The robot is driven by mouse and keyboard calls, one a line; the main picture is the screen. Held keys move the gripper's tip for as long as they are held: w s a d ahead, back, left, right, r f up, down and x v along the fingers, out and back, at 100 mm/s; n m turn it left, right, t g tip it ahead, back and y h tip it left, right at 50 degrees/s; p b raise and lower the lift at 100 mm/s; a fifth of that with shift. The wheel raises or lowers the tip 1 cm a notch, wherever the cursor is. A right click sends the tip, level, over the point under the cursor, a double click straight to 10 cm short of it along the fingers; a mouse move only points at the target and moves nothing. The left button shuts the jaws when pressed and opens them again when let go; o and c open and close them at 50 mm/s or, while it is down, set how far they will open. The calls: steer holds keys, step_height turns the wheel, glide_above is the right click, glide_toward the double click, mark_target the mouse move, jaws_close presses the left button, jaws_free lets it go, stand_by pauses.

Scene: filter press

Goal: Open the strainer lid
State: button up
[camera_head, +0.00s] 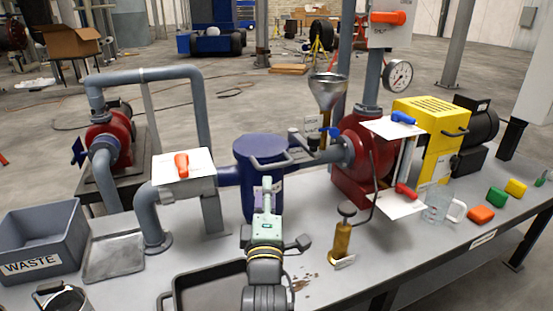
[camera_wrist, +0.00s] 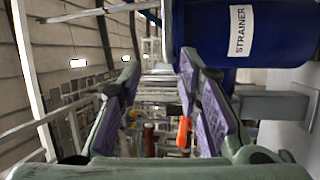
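The strainer is an upright blue cylinder (camera_head: 250,187) in the middle of the bench. Its flat dark blue lid (camera_head: 262,145) is closed on top, with a grey bar handle (camera_head: 268,163) at the front edge. The wrist view shows the blue strainer body (camera_wrist: 275,50) at upper right, with a white STRAINER label (camera_wrist: 240,31). My gripper (camera_head: 266,184) is in front of the strainer in the head view and hides part of its body. In the wrist view, my gripper's fingers (camera_wrist: 157,78) are apart, with nothing between them. I cannot tell whether a finger touches the strainer.
A valve box with an orange handle (camera_head: 182,165) stands left of the strainer. A funnel (camera_head: 327,90) and red pump (camera_head: 365,150) stand right. A brass canister (camera_head: 342,238), black tray (camera_head: 190,273) and WASTE bin (camera_head: 75,225) are on the bench.

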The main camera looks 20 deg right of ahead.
mark_target(277, 167)
steer(key=shift+g, duration=0.3)
steer(key=x, duration=0.3)
steer(key=d+x, duration=0.1)
steer(key=x, duration=0.2)
steer(key=d+x, duration=0.1)
steer(key=x, duration=0.2)
steer(key=shift+d+f+b, duration=0.15)
steer(key=shift+f+b, duration=0.05)
steer(key=shift+b, duration=0.15)
steer(key=shift+w+d+h, duration=0.2)
steer(key=shift+w+h, duration=0.1)
steer(key=shift+w, duration=0.25)
steer(key=shift+c, duration=0.3)
jaws_close()
